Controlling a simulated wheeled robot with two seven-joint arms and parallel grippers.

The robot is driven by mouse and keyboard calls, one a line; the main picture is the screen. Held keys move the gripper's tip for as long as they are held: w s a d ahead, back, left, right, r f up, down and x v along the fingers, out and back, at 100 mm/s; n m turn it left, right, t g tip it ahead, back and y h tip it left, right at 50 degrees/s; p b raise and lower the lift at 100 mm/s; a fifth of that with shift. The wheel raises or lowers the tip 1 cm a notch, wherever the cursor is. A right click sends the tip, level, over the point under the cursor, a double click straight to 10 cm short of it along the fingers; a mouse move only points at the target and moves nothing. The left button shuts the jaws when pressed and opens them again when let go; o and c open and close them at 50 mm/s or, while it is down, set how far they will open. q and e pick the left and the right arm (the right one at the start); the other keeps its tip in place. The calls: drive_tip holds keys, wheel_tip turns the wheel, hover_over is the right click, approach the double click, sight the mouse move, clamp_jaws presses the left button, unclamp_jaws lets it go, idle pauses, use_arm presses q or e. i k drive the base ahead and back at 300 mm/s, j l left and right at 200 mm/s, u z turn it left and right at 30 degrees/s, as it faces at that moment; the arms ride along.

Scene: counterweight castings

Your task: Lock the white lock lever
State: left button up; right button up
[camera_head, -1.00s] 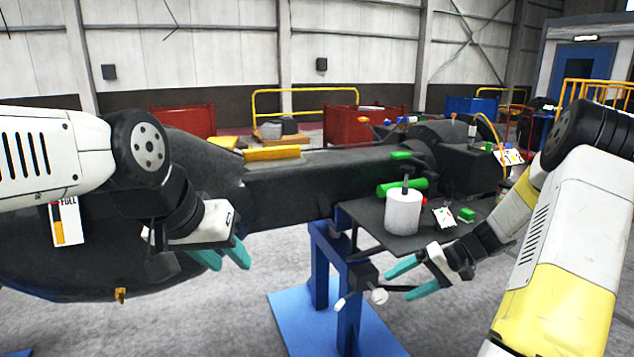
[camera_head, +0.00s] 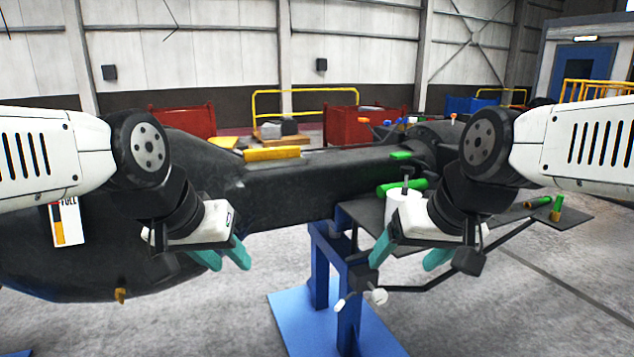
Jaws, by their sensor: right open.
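The likely lock lever, a small white-tipped piece (camera_head: 341,303), sticks out low at the front of the blue stand (camera_head: 347,325).
A dark shelf (camera_head: 362,212) carries a white cylinder (camera_head: 403,203), partly hidden by my right gripper, and a green cylinder (camera_head: 400,186). A thin black bar (camera_head: 520,233) runs below and right of that gripper. Open grey floor lies in front.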

sight(339, 304)
drive_tip(key=i+j+z, duration=0.1)
drive_tip(key=z, duration=0.15)
drive_tip(key=i+l, duration=0.2)
drive_tip(key=i, duration=0.2)
drive_tip(key=i+l+z, duration=0.15)
drive_tip(key=i+l, duration=0.1)
drive_tip(key=i, duration=0.1)
